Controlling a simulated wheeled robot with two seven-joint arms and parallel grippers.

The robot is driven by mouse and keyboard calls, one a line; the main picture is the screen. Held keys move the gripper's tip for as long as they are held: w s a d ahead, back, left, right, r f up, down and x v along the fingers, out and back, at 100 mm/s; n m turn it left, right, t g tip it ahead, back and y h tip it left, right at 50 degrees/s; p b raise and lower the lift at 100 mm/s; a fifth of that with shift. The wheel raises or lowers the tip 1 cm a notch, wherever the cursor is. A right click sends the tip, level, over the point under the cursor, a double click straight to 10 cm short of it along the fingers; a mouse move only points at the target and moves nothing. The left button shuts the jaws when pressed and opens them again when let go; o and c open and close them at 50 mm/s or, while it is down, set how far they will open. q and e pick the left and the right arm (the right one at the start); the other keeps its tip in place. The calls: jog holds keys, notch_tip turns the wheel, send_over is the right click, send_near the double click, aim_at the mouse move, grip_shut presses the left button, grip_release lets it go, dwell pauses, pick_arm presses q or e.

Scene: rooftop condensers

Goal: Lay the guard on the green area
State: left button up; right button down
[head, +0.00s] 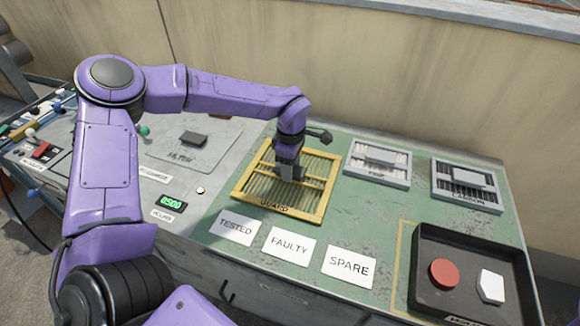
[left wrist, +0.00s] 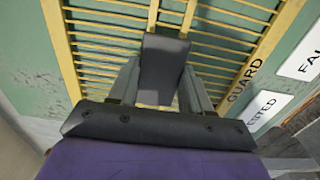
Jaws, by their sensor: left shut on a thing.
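The guard (head: 318,190) is a yellow frame with slats and the word GUARD on its front edge. It is level, at or just above the green area (head: 352,213); I cannot tell whether it touches. Its left edge is near the border with the grey panel. My left gripper (head: 289,172) points down over the guard's middle and is shut on its dark grip block. In the left wrist view the guard (left wrist: 262,28) spreads behind the fingers, with the block between them (left wrist: 163,80). My right gripper is not in view.
White cards TESTED (head: 236,227), FAULTY (head: 289,245) and SPARE (head: 349,266) lie in front of the guard. Two slatted panels, a fine one (head: 378,163) and a carbon one (head: 466,182), lie to the right. A black tray (head: 478,245) holds a red disc and a white piece.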

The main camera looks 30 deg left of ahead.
pick_arm(q)
jog(key=shift+f, duration=0.25)
jog(key=o, duration=1.4)
jog(key=shift+c, duration=0.2)
notch_tip(320, 180, up, 12)
jog(key=shift+r+p, duration=0.15)
jog(key=shift+p, duration=0.2)
